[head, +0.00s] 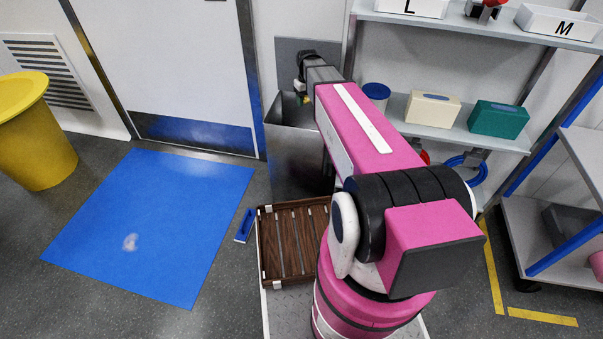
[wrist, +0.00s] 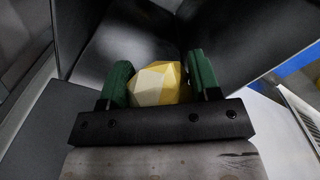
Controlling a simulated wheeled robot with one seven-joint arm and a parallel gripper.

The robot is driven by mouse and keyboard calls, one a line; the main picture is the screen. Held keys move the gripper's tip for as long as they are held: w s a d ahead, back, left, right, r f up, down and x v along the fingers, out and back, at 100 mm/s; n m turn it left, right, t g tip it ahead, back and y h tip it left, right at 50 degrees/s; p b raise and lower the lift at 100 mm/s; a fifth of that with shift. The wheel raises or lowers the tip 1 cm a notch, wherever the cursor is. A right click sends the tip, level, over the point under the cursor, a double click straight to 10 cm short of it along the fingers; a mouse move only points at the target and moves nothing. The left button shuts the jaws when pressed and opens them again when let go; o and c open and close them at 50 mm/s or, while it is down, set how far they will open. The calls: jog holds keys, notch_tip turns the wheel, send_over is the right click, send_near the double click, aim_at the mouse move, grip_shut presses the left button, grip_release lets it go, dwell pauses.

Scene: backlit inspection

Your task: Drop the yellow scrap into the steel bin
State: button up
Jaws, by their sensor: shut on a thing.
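The yellow scrap (wrist: 157,84) is a pale, faceted lump held between the two green fingers of my gripper (wrist: 160,76) in the wrist view. My gripper is shut on it. The steel bin (head: 297,160) stands against the back wall beyond my arm in the head view, its right part hidden by the arm. My gripper (head: 303,98) is at the bin's open top, pointing down. In the wrist view the dark inner walls of the bin (wrist: 238,38) lie beyond the scrap. The bin's floor is hard to make out.
A yellow tub (head: 38,140) stands at the left, beside a blue floor mat (head: 160,220). A wooden slatted tray (head: 283,282) is in front of the bin, with a blue item (head: 245,226) beside it. Shelves (head: 455,130) with boxes stand right of the bin.

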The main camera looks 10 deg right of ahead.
notch_tip(320, 180, down, 4)
jog(key=shift+r, duration=0.1)
dwell(0.4)
jog(key=o, duration=1)
jog(key=shift+o, duration=0.2)
notch_tip(320, 180, up, 11)
jog(key=shift+f, duration=0.1)
